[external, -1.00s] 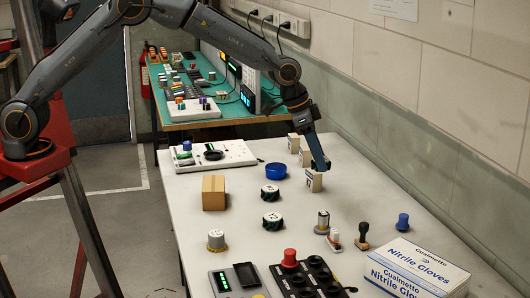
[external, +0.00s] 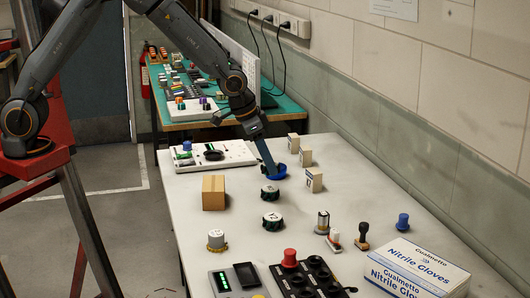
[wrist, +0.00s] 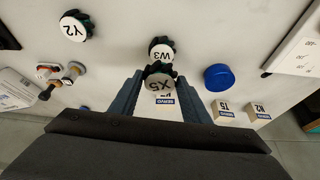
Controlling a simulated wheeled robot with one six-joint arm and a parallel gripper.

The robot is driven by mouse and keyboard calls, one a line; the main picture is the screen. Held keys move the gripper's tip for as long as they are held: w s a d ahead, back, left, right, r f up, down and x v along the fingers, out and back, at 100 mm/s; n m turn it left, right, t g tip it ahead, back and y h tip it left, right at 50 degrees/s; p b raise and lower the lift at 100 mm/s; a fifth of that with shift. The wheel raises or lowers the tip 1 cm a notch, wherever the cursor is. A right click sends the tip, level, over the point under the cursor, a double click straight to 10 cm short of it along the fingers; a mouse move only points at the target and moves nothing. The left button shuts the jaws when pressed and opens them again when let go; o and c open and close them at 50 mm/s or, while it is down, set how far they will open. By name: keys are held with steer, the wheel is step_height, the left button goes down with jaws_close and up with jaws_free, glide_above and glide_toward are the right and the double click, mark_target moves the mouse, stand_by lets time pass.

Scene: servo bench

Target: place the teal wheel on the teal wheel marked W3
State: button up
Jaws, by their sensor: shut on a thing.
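In the wrist view, my gripper (wrist: 160,77) is shut on a dark teal wheel (wrist: 160,82) whose shaded round face reads X5. The wheel marked W3 (wrist: 162,49) has a white face and dark teal tread; it lies on the table just above the held wheel in that picture. In the external view, W3 (external: 270,194) stands on the white table, a little nearer the camera than my gripper (external: 269,166). The held wheel cannot be made out there. The two wheels look apart.
Another wheel, Y2 (external: 272,220), lies nearer the camera than W3. Three small servo boxes (external: 314,180) stand to the right, and a cardboard box (external: 213,192) to the left. Bare table surrounds W3.

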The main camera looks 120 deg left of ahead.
mark_target(267, 172)
steer(key=shift+f+p, duration=0.6)
steer(key=shift+f, duration=1.6)
steer(key=shift+f, duration=0.15)
steer(key=o, duration=1)
steer(key=shift+o, duration=0.2)
steer(key=shift+r, duration=0.45)
steer(key=b+v, duration=0.2)
steer(key=v, duration=0.9)
steer(key=shift+s+d+r+b, duration=0.15)
steer(key=shift+d+b, duration=0.05)
steer(key=shift+b, duration=0.1)
